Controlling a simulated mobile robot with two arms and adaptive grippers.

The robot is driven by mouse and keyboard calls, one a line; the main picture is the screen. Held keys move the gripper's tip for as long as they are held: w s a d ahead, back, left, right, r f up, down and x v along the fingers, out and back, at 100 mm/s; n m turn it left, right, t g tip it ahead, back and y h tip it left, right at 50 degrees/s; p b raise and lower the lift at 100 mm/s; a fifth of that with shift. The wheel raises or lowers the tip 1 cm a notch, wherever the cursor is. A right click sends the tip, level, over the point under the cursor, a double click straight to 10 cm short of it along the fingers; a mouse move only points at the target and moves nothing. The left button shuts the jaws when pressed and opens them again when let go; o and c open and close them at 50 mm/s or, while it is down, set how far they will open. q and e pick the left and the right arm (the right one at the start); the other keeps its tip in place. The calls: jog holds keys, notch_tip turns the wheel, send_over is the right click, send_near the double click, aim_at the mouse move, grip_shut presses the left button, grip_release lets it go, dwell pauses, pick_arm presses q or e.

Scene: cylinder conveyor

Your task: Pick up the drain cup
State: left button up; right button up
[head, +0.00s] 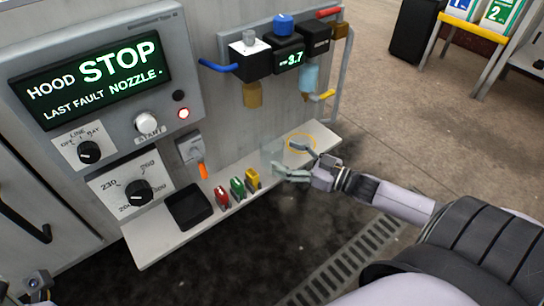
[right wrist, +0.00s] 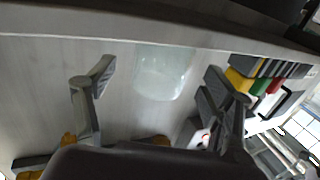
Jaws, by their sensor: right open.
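The drain cup is a clear, pale see-through cup (head: 274,153) on the light shelf (head: 170,236), hard to make out in the head view. In the right wrist view the cup (right wrist: 165,75) shows between and ahead of my open fingers, with a gap on either side. My right gripper (head: 297,160) reaches in from the right, open and empty, with its fingers pointing left toward the cup. A small grey part at the bottom left of the head view looks like my left gripper (head: 38,284); its jaws cannot be made out.
Red (head: 221,197), green (head: 237,187) and yellow (head: 252,179) clips stand on the shelf left of the cup, beside a black tray (head: 190,206). A yellow ring (head: 300,142) marks the shelf near my fingers. A floor grate (head: 345,265) lies below.

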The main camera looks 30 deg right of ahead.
aim_at(282, 156)
jog(key=b+x, duration=0.2)
jog(key=x, duration=0.2)
jog(key=shift+s+a, duration=0.1)
jog(key=shift+a, duration=0.05)
jog(key=shift+w+a, duration=0.2)
jog(key=shift+w, duration=0.25)
jog(key=shift+r, duration=0.1)
jog(key=shift+c, duration=1.1)
jog(key=c, duration=1)
